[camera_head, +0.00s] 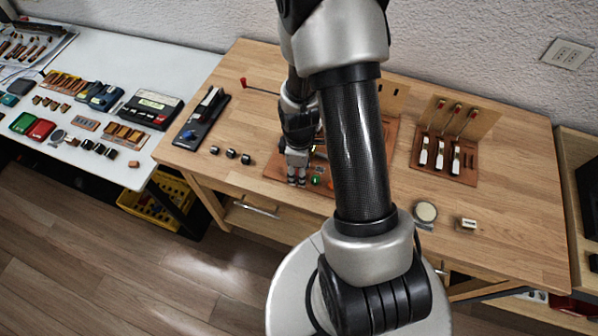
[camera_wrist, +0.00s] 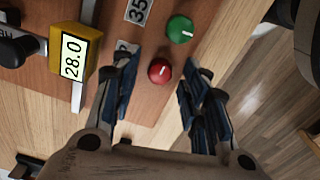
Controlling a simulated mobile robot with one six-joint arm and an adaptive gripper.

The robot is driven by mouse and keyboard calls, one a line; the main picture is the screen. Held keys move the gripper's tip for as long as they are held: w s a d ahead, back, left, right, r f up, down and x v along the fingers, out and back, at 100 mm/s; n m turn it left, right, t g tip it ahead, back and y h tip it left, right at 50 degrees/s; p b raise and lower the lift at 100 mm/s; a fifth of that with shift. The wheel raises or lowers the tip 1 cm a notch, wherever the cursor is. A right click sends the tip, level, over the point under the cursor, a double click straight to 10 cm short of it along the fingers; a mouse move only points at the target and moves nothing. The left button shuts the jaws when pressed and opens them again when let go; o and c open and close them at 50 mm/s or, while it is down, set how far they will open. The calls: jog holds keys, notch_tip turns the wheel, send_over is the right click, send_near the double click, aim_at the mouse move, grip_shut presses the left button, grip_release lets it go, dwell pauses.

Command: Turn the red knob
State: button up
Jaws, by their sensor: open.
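The red knob (camera_wrist: 159,70) shows in the wrist view on a brown wooden board (camera_wrist: 150,103), between the two fingers of my gripper (camera_wrist: 160,92). It is round with a pale pointer line. The gripper is open, with one finger on each side of the knob, and a gap shows on both sides. In the head view my gripper (camera_head: 297,178) reaches down over the front left of the board on the wooden table. I cannot make out the red knob clearly there.
A green knob (camera_wrist: 180,29) sits beside the red one, and it also shows in the head view (camera_head: 316,181). A yellow block marked 28.0 (camera_wrist: 75,52) is at the left of the wrist view. Black cylinders (camera_head: 231,153) stand left of the board.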

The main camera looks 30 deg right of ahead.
jog(key=shift+f, duration=0.25)
jog(key=shift+c, duration=0.5)
grip_shut()
